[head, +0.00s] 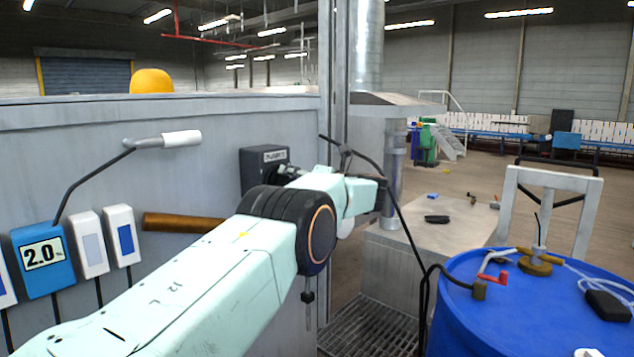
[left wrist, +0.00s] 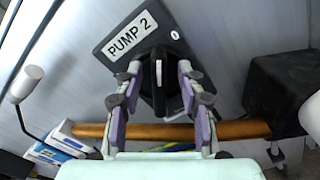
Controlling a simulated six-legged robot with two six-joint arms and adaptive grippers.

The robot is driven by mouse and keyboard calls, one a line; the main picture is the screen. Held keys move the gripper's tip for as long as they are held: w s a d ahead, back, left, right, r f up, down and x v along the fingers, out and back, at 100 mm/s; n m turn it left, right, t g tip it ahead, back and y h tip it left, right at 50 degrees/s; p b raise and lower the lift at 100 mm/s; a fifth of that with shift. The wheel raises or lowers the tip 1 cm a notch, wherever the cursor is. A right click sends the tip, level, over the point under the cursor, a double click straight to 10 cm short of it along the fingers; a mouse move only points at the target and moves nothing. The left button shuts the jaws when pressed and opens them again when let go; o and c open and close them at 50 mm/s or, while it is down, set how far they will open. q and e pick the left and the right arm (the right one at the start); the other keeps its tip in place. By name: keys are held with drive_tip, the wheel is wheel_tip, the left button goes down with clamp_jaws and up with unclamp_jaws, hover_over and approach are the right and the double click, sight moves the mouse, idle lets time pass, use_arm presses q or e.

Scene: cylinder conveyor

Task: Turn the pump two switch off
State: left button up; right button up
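The pump two switch is a dark grey box on the grey wall panel, seen in the head view (head: 253,172) left of centre. In the left wrist view the box (left wrist: 188,45) carries a white "PUMP 2" label (left wrist: 130,37) and a black rotary knob (left wrist: 158,82). The knob's grip bar runs up and down in that picture. My left gripper (left wrist: 159,72) is open, its two fingers apart on either side of the knob. Gaps show between fingers and bar. In the head view my left arm partly hides the gripper and knob. My right gripper is not in view.
A brown pipe (head: 180,223) runs along the wall below the switch. A lever with a white handle (head: 181,139) and a blue "2.0" meter (head: 43,260) are at left. A blue barrel (head: 470,325) with hoses and a metal table (head: 455,235) stand at right.

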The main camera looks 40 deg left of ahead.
use_arm(q)
drive_tip(key=s+d, duration=0.1)
drive_tip(key=d, duration=0.9)
